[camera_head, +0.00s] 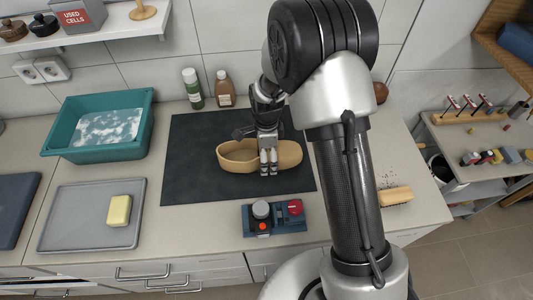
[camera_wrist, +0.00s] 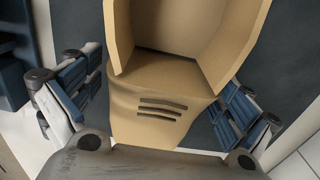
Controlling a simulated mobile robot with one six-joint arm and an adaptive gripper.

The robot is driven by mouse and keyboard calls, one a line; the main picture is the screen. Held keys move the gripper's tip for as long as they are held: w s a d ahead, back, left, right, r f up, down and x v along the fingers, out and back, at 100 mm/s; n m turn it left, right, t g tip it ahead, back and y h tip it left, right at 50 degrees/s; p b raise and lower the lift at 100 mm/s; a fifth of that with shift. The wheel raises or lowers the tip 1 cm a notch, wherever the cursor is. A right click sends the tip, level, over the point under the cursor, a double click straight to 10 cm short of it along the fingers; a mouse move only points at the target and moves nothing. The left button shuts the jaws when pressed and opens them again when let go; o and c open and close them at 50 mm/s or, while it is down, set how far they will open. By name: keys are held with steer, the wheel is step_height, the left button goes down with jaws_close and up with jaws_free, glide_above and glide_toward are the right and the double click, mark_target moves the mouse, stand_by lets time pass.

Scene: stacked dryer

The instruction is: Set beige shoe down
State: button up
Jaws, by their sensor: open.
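The beige shoe (camera_head: 238,156) lies on the dark mat (camera_head: 190,185) on the counter, its opening facing up and its long side running left to right. My gripper (camera_head: 268,170) is over the right half of the shoe, pointing down. In the wrist view the shoe (camera_wrist: 158,105) fills the middle, with dark lace lines on its top. The fingers of my gripper (camera_wrist: 158,108) stand on either side of it, spread open, with gaps showing between them and the shoe. The shoe's underside is hidden.
A teal basin (camera_head: 62,135) of suds and a grey tray (camera_head: 70,225) with a yellow sponge (camera_head: 120,210) are to the left. Two bottles (camera_head: 193,88) stand behind the mat. A blue caddy (camera_head: 285,227) sits in front, and a brush (camera_head: 395,195) lies to the right.

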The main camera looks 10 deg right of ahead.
step_height(320, 180, up, 13)
steer(key=p, duration=0.2)
steer(key=shift+f+p, duration=0.15)
steer(key=shift+p, duration=0.2)
steer(key=s+d+r+n+t, duration=0.2)
steer(key=s+d+r+n, duration=0.1)
steer(key=s+r+n, duration=0.45)
steer(key=s+d+r+n+t, duration=0.1)
steer(key=s+d+r+n, duration=0.3)
steer(key=s+r, duration=0.55)
steer(key=s+d+r+n+t, duration=0.1)
steer(key=s+r+n, duration=0.1)
steer(key=s+n, duration=0.4)
steer(key=shift+s+d+r+t, duration=0.25)
steer(key=shift+s+d+t, duration=0.05)
steer(key=shift+s, duration=0.85)
steer(key=shift+n, duration=0.25)
